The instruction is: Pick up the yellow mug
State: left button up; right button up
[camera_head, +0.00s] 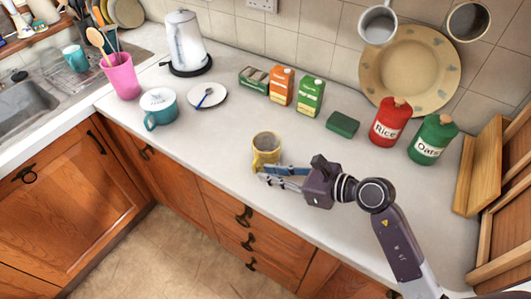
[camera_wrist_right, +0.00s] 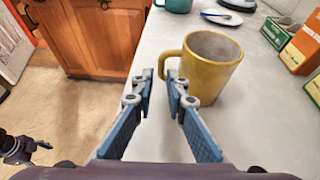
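The yellow mug (camera_head: 266,148) stands upright on the pale counter near its front edge. In the right wrist view the mug (camera_wrist_right: 212,65) is just ahead of the fingertips, a little right of centre, with its handle facing left and toward me. My right gripper (camera_head: 259,176) is at the front side of the mug in the head view. In the wrist view my right gripper (camera_wrist_right: 160,76) is open with a narrow gap, and the handle is at the tips, partly behind the right finger. I cannot tell whether they touch.
On the counter (camera_head: 215,140) are a teal mug (camera_head: 160,107), a saucer (camera_head: 207,96), a kettle (camera_head: 185,42), cartons (camera_head: 310,96), a green block (camera_head: 342,124), a red Rice jar (camera_head: 391,122) and a green Oats jar (camera_head: 432,139). Bare counter surrounds the yellow mug.

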aim_at(256, 169)
jog(key=shift+p+x, duration=0.6)
jog(key=shift+x, duration=1.55)
jog(key=shift+d, duration=0.1)
grip_shut()
jog(key=shift+w+r, duration=0.1)
jog(key=shift+r, duration=0.1)
